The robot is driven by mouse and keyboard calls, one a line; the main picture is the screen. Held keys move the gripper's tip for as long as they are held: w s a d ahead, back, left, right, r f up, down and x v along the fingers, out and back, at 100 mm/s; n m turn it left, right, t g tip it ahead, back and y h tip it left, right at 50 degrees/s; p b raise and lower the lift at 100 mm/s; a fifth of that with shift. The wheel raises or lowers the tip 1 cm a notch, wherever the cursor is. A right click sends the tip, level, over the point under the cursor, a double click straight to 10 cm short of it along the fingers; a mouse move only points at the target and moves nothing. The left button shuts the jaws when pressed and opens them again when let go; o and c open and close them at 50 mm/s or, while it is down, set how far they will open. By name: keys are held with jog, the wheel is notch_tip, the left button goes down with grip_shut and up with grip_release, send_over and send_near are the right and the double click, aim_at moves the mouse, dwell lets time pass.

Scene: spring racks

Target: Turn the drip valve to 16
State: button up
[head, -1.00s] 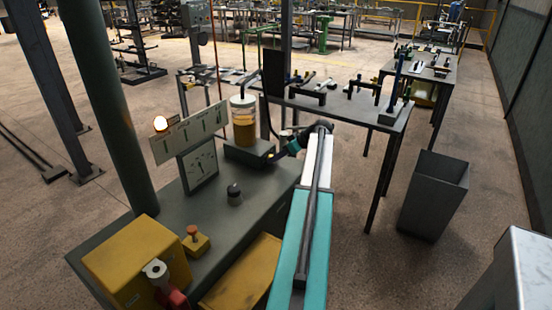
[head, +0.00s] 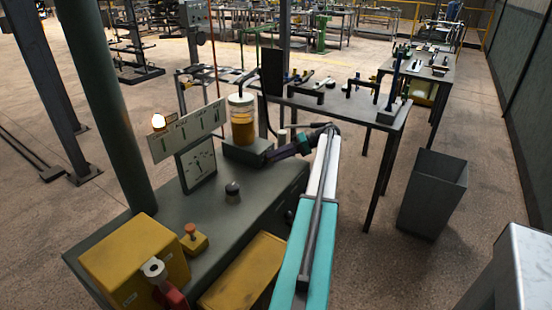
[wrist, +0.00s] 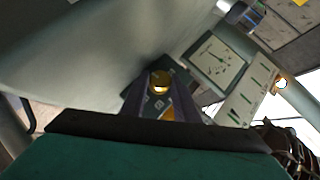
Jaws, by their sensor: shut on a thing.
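The drip valve's brass-coloured knob (wrist: 160,82) shows between the two dark fingers of my gripper (wrist: 160,103) in the wrist view, and the gripper is shut on it. In the head view my gripper (head: 276,152) reaches the right side of the dark base (head: 240,152) under a clear jar of amber oil (head: 242,122). The knob is hidden there. A white dial gauge (head: 199,165) stands left of the jar; it also shows in the wrist view (wrist: 213,62). I cannot read its numbers or any valve setting.
A marked panel (head: 187,131) with a lit lamp (head: 158,121) stands above the gauge. A black knob (head: 233,191), an orange-topped button box (head: 194,238) and a yellow box (head: 135,262) share the bench. A grey bin (head: 433,193) stands on the floor at right.

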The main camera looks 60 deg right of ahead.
dwell(0.4)
jog(key=o, duration=1.1)
jog(key=shift+c, duration=0.2)
jog(key=shift+f, duration=0.1)
jog(key=shift+c, duration=0.3)
